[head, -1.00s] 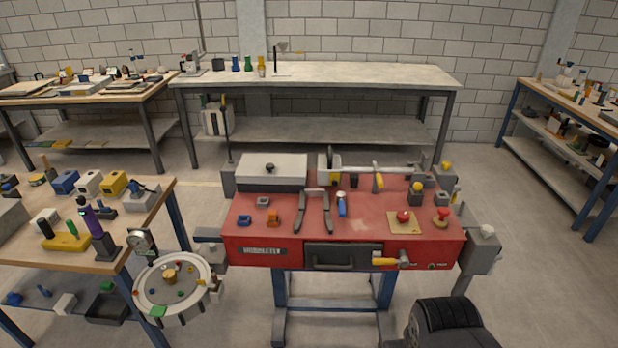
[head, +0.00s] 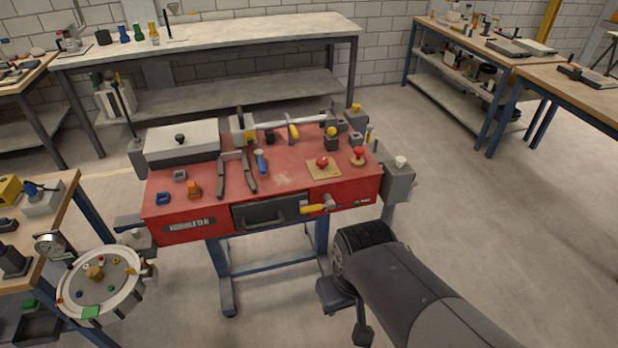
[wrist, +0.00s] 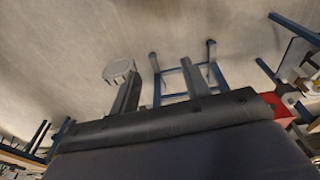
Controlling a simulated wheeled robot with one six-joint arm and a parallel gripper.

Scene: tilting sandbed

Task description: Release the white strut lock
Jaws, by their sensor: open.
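A small white knob (head: 401,162) sits on a grey bracket (head: 398,184) at the right end of the red bench (head: 180,229). It is the clearest white fitting there, but its shape as a strut lock is too small to tell. A pale rod (head: 305,122) runs along the bench's back edge. My gripper (head: 348,313) is low in front of the bench, below and left of the white knob, and touches nothing. Its two dark fingers are apart and empty. They also show in the wrist view (wrist: 162,68), over bare floor. The knob is not discernible in the wrist view.
The bench top carries a yellow-handled lever (head: 293,132), red knobs (head: 322,162) and black pliers-like arms (head: 249,172). A yellow handle (head: 314,208) juts from its front. A round pale tray (head: 68,309) stands at left. The floor (head: 480,230) right of the bench is clear.

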